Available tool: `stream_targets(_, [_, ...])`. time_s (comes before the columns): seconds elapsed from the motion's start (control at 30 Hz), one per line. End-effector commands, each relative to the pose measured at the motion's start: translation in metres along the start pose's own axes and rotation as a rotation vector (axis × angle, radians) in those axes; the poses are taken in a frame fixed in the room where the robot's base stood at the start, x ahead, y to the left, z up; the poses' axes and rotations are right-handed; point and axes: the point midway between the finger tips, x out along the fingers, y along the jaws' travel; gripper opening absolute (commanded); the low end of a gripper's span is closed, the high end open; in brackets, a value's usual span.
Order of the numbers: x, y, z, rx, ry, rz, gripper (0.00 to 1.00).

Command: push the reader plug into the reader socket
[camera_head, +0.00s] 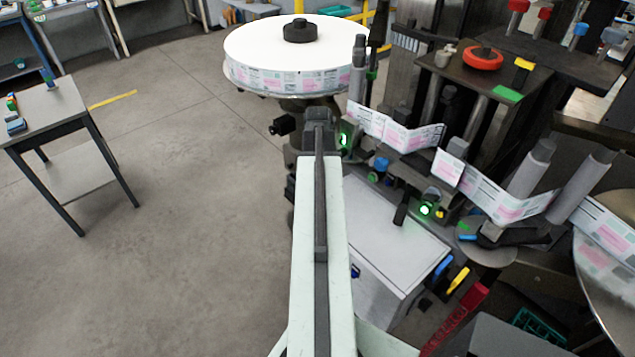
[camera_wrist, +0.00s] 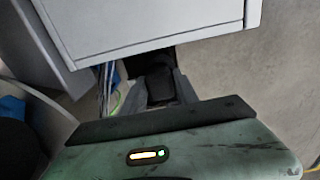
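In the wrist view my gripper (camera_wrist: 158,90) shows two dark grey fingers standing apart. A dark block (camera_wrist: 157,84) lies between them, under the lower edge of a pale grey box. I cannot tell whether the fingers press on this block or whether it is the reader plug. In the head view my arm reaches forward from the bottom middle, and the arm hides my gripper. I cannot make out the reader socket in either view. Thin cables (camera_wrist: 112,88) hang left of the fingers in the wrist view.
The labeller has a large white reel (camera_head: 262,48), a printed label web (camera_head: 500,200) and a green-lit sensor (camera_head: 424,210). A pale grey cabinet (camera_head: 385,245) stands right of my arm. A small side table (camera_head: 50,108) stands at left. The floor between is clear.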

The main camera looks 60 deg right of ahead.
Motion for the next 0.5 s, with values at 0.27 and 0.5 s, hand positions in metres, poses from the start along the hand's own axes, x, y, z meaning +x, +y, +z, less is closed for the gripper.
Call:
stream_targets(0.27, [0.0004,0.0003,-0.0001,0.000,0.001,0.001,0.58])
stream_targets(0.5, [-0.0087,0.0004,-0.0003,0.000,0.001,0.001,0.58])
